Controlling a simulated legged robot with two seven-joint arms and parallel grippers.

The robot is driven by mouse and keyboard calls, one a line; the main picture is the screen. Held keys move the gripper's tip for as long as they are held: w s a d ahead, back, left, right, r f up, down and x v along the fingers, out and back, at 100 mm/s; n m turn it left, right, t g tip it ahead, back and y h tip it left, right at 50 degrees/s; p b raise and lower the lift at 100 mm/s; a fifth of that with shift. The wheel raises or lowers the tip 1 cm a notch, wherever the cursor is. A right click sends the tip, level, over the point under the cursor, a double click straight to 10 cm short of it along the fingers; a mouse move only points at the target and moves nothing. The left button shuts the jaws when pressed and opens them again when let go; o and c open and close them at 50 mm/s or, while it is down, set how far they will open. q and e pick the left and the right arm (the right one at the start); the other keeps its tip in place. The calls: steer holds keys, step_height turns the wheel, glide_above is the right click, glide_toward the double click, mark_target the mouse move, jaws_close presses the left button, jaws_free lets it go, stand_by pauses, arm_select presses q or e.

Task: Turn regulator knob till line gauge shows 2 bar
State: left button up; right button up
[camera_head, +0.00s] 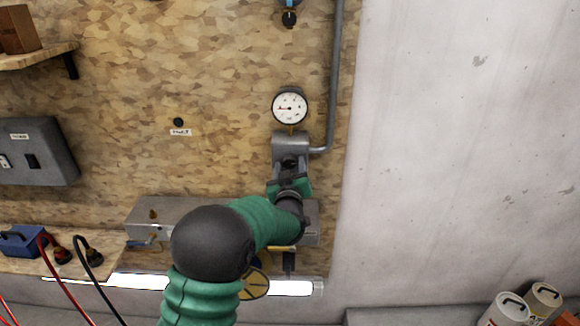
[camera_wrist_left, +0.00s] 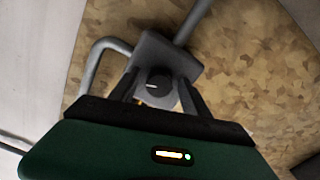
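The line gauge (camera_head: 290,108) is a round white dial on the wood board. Its dark needle points roughly left; the numbers are too small to read. The grey regulator body (camera_head: 291,143) is below it, also in the left wrist view (camera_wrist_left: 178,54). The dark round regulator knob (camera_head: 289,163) is on its front; its pale mark shows in the left wrist view (camera_wrist_left: 157,86). My left gripper (camera_head: 289,181) is at the knob from below. In the left wrist view its fingers (camera_wrist_left: 160,88) stand either side of the knob with gaps. My right gripper is out of view.
A grey pipe (camera_head: 335,80) runs down the board's right side to the regulator. A grey metal box (camera_head: 150,215) is below, partly behind my left arm. A grey switch box (camera_head: 40,150) and shelves are at left. The white wall at right is clear.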

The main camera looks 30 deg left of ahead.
arm_select(q)
jaws_close()
steer(key=shift+d+f+m+b, duration=0.1)
steer(key=shift+m+b, duration=0.3)
steer(key=shift+m, duration=1.4)
steer(key=shift+o, duration=0.3)
jaws_free()
steer(key=shift+s, duration=0.1)
